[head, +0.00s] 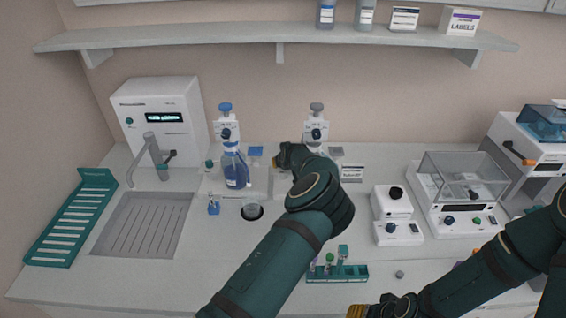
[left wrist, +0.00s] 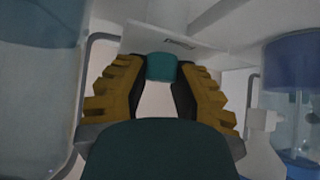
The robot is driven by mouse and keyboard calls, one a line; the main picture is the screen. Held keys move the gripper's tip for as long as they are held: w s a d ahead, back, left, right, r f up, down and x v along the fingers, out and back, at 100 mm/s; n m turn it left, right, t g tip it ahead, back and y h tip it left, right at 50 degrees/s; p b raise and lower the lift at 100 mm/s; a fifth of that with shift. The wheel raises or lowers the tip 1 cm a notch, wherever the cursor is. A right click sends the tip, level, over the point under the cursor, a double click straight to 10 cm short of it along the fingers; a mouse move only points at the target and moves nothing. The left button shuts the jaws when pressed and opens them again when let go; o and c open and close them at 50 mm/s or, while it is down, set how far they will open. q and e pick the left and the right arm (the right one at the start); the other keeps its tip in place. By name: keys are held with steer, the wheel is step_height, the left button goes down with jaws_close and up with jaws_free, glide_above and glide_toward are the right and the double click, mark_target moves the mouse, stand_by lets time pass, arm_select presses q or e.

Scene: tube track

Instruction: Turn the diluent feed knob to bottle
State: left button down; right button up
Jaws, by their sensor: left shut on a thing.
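Two bottle-top dispensers stand at the back of the bench: one with a blue bottle (head: 235,168), one with a grey top (head: 317,108) to its right. My left gripper (head: 280,157) reaches the left side of the grey-topped one; my forearm hides much of its lower part. In the left wrist view my left gripper (left wrist: 158,88) has its yellow fingers closed around a small teal knob (left wrist: 162,67), below a white labelled panel (left wrist: 180,43). The knob's setting cannot be read. My right gripper (head: 357,311) is at the bottom edge, partly cut off.
A teal knob (head: 210,163) shows beside the blue bottle. A sink (head: 145,225), teal rack (head: 68,220) and white instrument (head: 160,110) are at left. A tube rack (head: 338,273) stands in front; a balance (head: 460,190) is at right.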

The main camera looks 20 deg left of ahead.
arm_select(q)
steer(key=c, duration=0.7)
jaws_free()
steer(key=shift+f, duration=0.1)
steer(key=shift+c, duration=0.2)
step_height(320, 180, up, 10)
steer(key=shift+r, duration=0.1)
